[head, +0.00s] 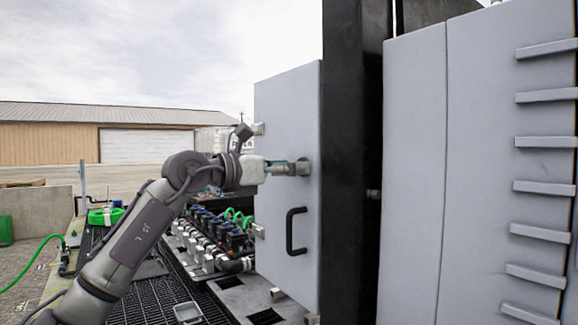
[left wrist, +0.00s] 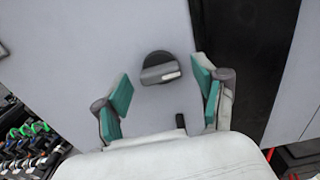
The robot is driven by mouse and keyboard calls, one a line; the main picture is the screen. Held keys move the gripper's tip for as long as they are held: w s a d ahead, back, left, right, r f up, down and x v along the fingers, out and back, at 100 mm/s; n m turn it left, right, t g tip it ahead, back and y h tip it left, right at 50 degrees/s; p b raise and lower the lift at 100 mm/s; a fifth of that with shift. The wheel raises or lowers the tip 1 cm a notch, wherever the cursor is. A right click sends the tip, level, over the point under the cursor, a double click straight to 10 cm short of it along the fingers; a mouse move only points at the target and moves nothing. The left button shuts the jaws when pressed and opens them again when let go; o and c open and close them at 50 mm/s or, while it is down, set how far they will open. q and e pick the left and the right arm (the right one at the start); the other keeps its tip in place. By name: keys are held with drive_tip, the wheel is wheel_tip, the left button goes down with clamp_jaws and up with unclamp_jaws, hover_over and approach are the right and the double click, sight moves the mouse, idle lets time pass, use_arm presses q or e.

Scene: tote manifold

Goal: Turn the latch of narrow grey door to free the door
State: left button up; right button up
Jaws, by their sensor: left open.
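The narrow grey door (head: 275,110) stands upright left of a black post in the head view, and its flat face fills much of the left wrist view (left wrist: 90,40). Its latch (left wrist: 160,68) is a round dark disc with a grey turning handle lying nearly level in the wrist picture. My left gripper (head: 300,168) reaches the latch from the left. In the wrist view its teal-padded fingers (left wrist: 164,95) are open, one on either side of the latch, with gaps showing; they are not closed on it. In the head view the fingertips partly hide the latch. My right gripper is not in view.
A black bar handle (head: 291,231) is on the door below the latch. The black post (head: 350,150) stands just right of the door, with large grey panels (head: 415,180) beyond. A manifold with green hoses (head: 235,215) sits low behind my arm.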

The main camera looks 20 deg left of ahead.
use_arm(q)
drive_tip(key=c, duration=1.1)
drive_tip(key=shift+c, duration=0.2)
drive_tip(key=shift+m, duration=0.3)
drive_tip(key=m, duration=0.9)
drive_tip(key=shift+s, duration=0.1)
drive_tip(key=m, duration=0.4)
drive_tip(key=shift+p, duration=0.4)
drive_tip(key=shift+m, duration=2.1)
drive_tip(key=shift+f, duration=0.1)
